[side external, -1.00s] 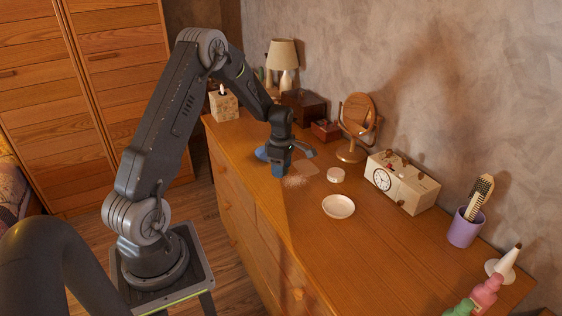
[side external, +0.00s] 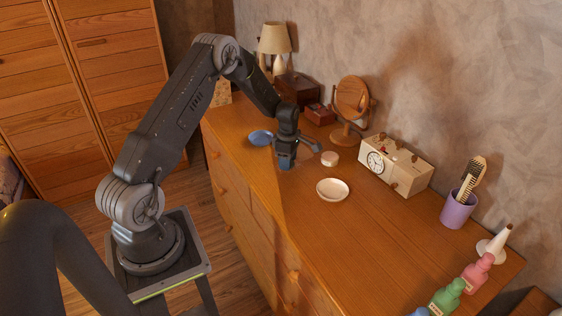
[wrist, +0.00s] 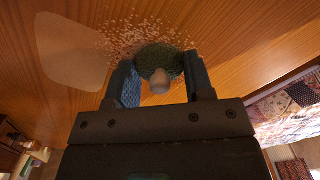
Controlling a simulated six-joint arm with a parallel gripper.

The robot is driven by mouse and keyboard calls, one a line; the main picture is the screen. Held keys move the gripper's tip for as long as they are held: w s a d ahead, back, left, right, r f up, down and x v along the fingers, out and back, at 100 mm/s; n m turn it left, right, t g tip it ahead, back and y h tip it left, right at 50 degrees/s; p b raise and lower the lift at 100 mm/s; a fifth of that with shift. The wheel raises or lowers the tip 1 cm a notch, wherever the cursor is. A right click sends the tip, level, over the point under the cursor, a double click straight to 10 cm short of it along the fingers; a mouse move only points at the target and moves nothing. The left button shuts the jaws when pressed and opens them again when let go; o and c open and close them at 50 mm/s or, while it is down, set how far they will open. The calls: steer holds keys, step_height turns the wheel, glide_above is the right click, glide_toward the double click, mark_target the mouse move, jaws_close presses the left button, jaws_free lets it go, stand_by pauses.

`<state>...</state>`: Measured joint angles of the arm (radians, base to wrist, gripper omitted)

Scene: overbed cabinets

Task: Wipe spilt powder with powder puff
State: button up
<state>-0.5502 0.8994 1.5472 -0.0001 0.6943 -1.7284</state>
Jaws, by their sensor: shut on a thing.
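My gripper (side external: 285,164) is low over the dresser top, left of the white dish. In the wrist view, my gripper (wrist: 161,78) is shut on a round, dark greenish powder puff (wrist: 165,60) by its pale knob. The puff's face is toward the wood; whether it touches cannot be told. Spilt powder (wrist: 125,35) lies as white specks around the puff's far side and to its left. In the side view the gripper hides most of the powder and the puff.
A pale rounded flat patch (wrist: 72,52) lies left of the powder. A blue dish (side external: 260,138) is behind left.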

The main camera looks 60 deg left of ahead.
mark_target(275, 169)
steer(key=shift+w, duration=3.1)
steer(key=shift+s, duration=5.35)
steer(key=shift+s+a, duration=0.1)
steer(key=shift+a, duration=0.2)
steer(key=shift+w, duration=5.35)
steer(key=shift+s, duration=5.15)
steer(key=shift+s+r, duration=0.15)
step_height(275, 169, up, 8)
steer(key=shift+d, duration=0.1)
